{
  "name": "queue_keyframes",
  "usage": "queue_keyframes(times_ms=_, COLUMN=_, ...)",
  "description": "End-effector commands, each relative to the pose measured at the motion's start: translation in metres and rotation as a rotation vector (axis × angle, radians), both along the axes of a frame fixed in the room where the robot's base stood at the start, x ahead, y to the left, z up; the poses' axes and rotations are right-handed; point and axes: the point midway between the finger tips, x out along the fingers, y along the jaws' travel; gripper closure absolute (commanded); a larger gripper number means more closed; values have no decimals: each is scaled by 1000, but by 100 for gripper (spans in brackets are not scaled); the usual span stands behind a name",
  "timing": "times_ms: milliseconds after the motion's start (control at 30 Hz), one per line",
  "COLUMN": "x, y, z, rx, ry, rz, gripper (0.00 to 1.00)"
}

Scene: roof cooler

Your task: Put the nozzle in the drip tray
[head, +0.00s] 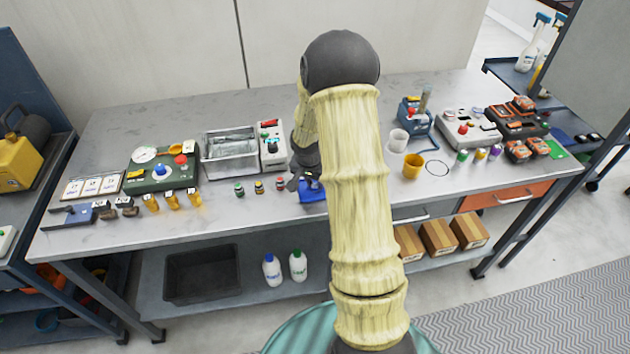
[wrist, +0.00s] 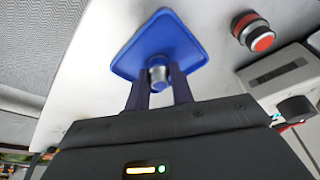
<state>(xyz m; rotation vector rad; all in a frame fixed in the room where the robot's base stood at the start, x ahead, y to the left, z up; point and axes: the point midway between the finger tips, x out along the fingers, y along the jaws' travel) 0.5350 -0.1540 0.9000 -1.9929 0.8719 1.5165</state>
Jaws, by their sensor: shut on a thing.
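The nozzle (wrist: 158,76) is a small grey metal cylinder in the wrist view, with blue at its far end. My gripper (wrist: 160,90) is shut on it, one dark finger on each side. The blue drip tray (wrist: 180,42) lies behind and around the nozzle in that view. I cannot tell whether the nozzle touches the tray floor or hangs just above it. In the head view the drip tray (head: 314,196) is near the bench's front edge, and my gripper (head: 295,182) is at its left side, partly hidden by my arm. The nozzle cannot be made out there.
A small red-topped jar (wrist: 253,32) stands close to the tray, with more jars (head: 239,189) to the left. Behind are a white box with a display (head: 273,148) and a metal basin (head: 230,157).

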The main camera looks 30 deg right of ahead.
Motion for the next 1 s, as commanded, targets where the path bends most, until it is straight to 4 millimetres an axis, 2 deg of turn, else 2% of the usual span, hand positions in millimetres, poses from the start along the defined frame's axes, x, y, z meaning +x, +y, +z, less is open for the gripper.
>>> queue_keyframes(times_ms=67, x=0, y=0, z=-4, rx=0, ry=0, rz=1, gripper=100)
queue_keyframes(times_ms=100, x=0, y=0, z=-2, rx=0, ry=0, rz=1, gripper=71)
queue_keyframes(times_ms=200, x=0, y=0, z=-2, rx=0, ry=0, rz=1, gripper=55)
queue_keyframes(times_ms=467, x=0, y=0, z=-2, rx=0, ry=0, rz=1, gripper=55)
queue_keyframes(times_ms=633, x=0, y=1, z=5, rx=-1, ry=-2, rz=-1, gripper=55)
queue_keyframes(times_ms=767, x=-3, y=4, z=22, rx=-1, ry=-4, rz=-1, gripper=55)
queue_keyframes(times_ms=1000, x=-11, y=14, z=66, rx=-1, ry=-4, rz=3, gripper=55)
